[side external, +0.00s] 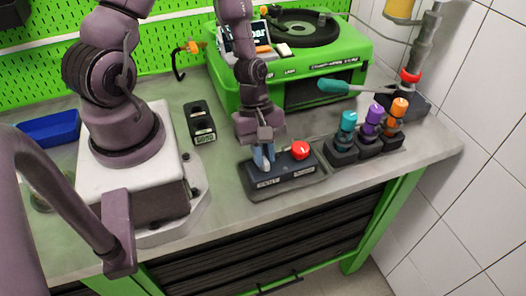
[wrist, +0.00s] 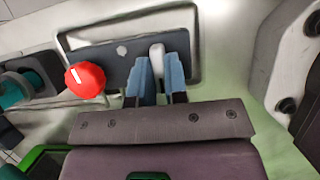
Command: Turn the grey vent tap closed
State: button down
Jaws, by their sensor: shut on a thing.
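The grey vent tap (wrist: 157,52) shows as a pale, rounded handle on a dark block in the wrist view. The dark block (side external: 287,177) sits on the bench in the side view and has a red knob (side external: 300,150) with a white mark at its other end. The red knob also shows in the wrist view (wrist: 86,79). My gripper (wrist: 158,72) has blue fingers and is shut on the grey vent tap, one finger on each side. In the side view my gripper (side external: 263,158) points down over the block's left part, and its fingers mostly hide the tap.
Teal (side external: 347,125), purple (side external: 373,116) and orange (side external: 398,109) knobs stand right of the block. A green machine (side external: 290,85) stands behind it. A small black two-hole box (side external: 200,122) lies to the left. Bare bench lies between that box and the block.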

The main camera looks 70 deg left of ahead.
jog(key=shift+m, duration=0.3)
jog(key=m+g, duration=0.1)
jog(key=m, duration=0.2)
jog(key=shift+w+m+g, duration=0.1)
jog(key=shift+m+g, duration=0.2)
jog(key=m+g+y, duration=0.1)
jog(key=m, duration=0.5)
jog(key=m+g+y, duration=0.1)
jog(key=m, duration=0.2)
jog(key=shift+w+d+g+y, duration=0.1)
jog(key=shift+g+y, duration=0.2)
jog(key=m+y, duration=0.1)
jog(key=m, duration=0.3)
jog(key=shift+m+y, duration=0.3)
jog(key=shift+y, duration=0.1)
jog(key=c, duration=1.1)
grip_release()
jog(key=shift+c, duration=0.2)
